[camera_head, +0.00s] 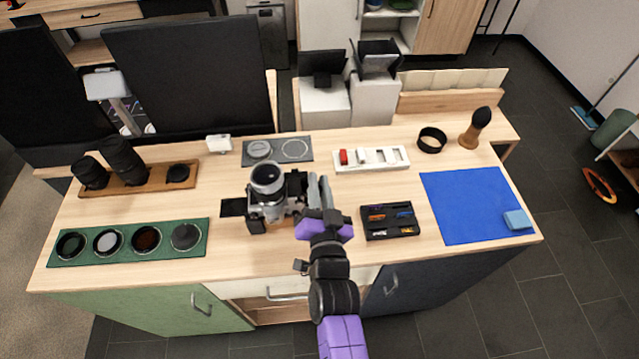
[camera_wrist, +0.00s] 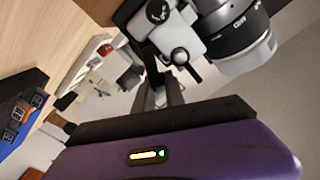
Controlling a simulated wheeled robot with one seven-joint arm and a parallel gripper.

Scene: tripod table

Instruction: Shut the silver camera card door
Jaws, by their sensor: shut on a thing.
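The silver camera (camera_head: 264,196) stands upright on the wooden table, left of my gripper, with a black flap sticking out on its left side. My gripper (camera_head: 318,192) is at the camera's right side, its grey fingers close together. In the wrist view the camera's silver body and lens (camera_wrist: 235,35) fill the upper right, just beyond my fingers (camera_wrist: 166,92). My gripper is shut on a small part at the camera's right side. The fingers hide it, so I cannot clearly make out the card door or its angle.
A black case of small cards (camera_head: 390,220) lies close right of my gripper. A blue mat (camera_head: 470,195) is farther right. A green filter tray (camera_head: 130,262) is at the left. A white charger strip (camera_head: 370,168) and a grey cap tray (camera_head: 318,143) stand behind.

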